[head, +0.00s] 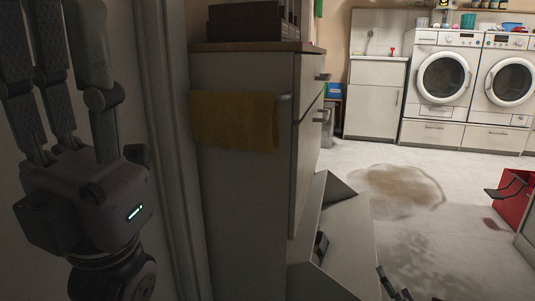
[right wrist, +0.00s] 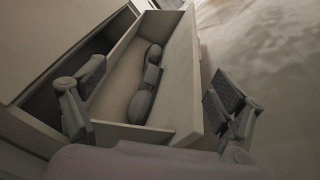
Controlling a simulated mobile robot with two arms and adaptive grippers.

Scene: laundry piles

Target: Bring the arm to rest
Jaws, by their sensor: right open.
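My right gripper (head: 394,287) shows only as dark fingertips at the bottom edge of the head view, beside an open drawer (head: 348,243). In the right wrist view the fingers of this gripper (right wrist: 158,95) stand wide apart and empty, over the open drawer (right wrist: 186,60). My left gripper (head: 80,90) is raised at the left of the head view, fingers upward. Its fingertips are cut off by the top edge, so its opening is unclear.
A dark, long object (right wrist: 147,85) lies in the drawer. A pale cabinet (head: 240,190) with a yellow cloth (head: 235,121) stands close by. Washing machines (head: 441,76) line the back. A red container (head: 516,200) is at right. The stained floor between is mostly free.

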